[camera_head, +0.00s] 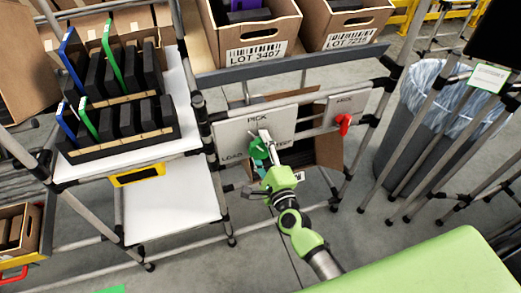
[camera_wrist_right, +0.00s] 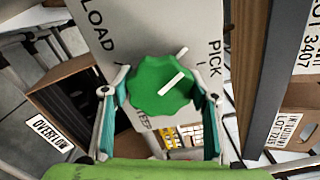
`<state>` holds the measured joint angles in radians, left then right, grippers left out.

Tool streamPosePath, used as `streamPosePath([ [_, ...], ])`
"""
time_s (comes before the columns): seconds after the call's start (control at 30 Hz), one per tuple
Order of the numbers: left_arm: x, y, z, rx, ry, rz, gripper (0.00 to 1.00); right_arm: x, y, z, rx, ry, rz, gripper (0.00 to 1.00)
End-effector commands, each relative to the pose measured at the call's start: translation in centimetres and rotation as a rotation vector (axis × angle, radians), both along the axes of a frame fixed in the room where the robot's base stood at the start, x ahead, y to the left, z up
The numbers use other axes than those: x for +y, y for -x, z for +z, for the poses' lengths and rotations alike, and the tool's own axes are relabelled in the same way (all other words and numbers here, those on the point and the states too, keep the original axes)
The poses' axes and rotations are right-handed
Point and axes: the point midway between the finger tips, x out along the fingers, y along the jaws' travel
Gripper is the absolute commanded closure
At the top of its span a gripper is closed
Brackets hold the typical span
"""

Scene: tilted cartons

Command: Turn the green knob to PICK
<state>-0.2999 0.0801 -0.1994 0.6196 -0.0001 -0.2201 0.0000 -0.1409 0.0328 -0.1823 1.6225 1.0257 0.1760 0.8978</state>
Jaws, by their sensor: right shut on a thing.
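The green knob (camera_wrist_right: 150,92) is on a light grey panel (camera_head: 282,118) marked LOAD, PICK and a third label that is partly hidden. In the right wrist view its white pointer slants up and right, between LOAD and PICK and nearer PICK. The knob also shows in the head view (camera_head: 257,149), partly covered by my gripper. My right gripper (camera_wrist_right: 160,100) is shut on the knob, with one teal-padded finger on either side of its rim. It also shows in the head view (camera_head: 263,153). My left gripper is in neither view.
A smaller panel with a red knob (camera_head: 344,121) is just right of the green knob's panel. Cartons (camera_head: 250,32) stand on the shelf above. A rack with upright blue, green and black items (camera_head: 110,80) is at left. A lined grey bin (camera_head: 425,130) stands at right.

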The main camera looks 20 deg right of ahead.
Motion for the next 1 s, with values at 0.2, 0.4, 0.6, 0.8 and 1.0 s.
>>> streamPosePath([
  [0.2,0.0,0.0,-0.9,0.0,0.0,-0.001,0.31,-0.1,0.0,0.0,0.005,-0.201,-0.002,0.67],
  [0.4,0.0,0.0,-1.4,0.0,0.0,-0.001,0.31,-0.1,0.0,0.0,0.011,-0.359,-0.002,0.67],
  [0.6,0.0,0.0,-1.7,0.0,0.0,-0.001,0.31,-0.2,0.0,0.1,0.015,-0.475,-0.002,0.67],
  [0.8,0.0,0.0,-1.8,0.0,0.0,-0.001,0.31,-0.2,0.0,0.1,0.018,-0.543,-0.002,0.67],
  [1.0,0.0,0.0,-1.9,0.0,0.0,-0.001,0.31,-0.2,0.0,0.2,0.019,-0.569,-0.002,0.67],
])
